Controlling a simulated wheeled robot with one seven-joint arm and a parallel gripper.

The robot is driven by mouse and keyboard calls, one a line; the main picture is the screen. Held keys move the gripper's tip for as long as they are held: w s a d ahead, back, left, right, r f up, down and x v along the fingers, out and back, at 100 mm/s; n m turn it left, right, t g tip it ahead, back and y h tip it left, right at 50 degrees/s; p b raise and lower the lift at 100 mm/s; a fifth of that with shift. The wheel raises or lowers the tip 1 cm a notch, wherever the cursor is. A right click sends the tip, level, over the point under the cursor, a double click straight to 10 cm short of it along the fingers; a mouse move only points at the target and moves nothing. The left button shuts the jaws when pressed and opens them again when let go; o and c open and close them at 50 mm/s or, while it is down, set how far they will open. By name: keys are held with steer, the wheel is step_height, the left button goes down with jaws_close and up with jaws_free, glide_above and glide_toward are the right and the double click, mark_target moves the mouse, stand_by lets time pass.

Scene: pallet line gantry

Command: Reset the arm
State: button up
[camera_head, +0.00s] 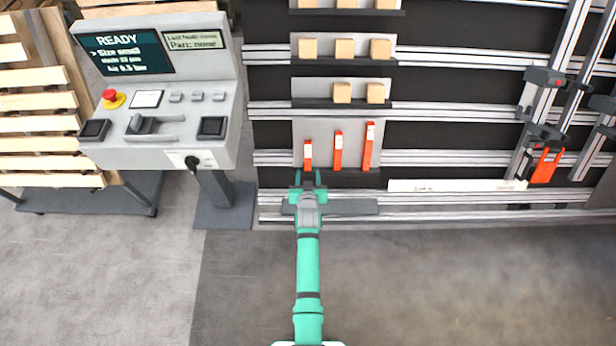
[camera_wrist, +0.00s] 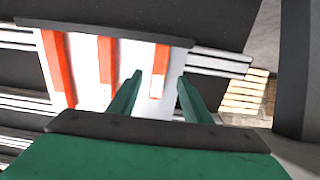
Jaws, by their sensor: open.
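My arm is green and reaches straight ahead from the bottom of the head view. My gripper (camera_head: 308,178) is at its far end, just in front of the lowest shelf panel with orange pieces. In the wrist view my gripper (camera_wrist: 157,82) has its two green fingers apart, with nothing held between them. The shortest orange piece (camera_head: 308,155) stands just beyond the fingertips. It also shows in the wrist view (camera_wrist: 160,65), ahead of the fingers. I cannot tell exactly how far the fingertips are from it.
Two taller orange pieces (camera_head: 338,150) (camera_head: 368,146) stand to the right. Wooden blocks (camera_head: 344,49) sit on shelves above. A control console (camera_head: 160,90) reading READY stands left, beside a wooden pallet (camera_head: 40,110). Clamps (camera_head: 545,90) hang on rails at right. The floor (camera_head: 450,290) is clear.

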steer(key=shift+s+r, duration=0.3)
steer(key=shift+s, duration=0.25)
steer(key=s+r+t, duration=0.1)
steer(key=s+r, duration=0.1)
steer(key=s, duration=1.1)
steer(key=s+r, duration=0.2)
steer(key=s, duration=1.1)
steer(key=s+r+t, duration=0.2)
steer(key=s+r, duration=1.6)
steer(key=r, duration=0.2)
steer(key=shift+s+r, duration=0.2)
steer(key=shift+s, duration=0.2)
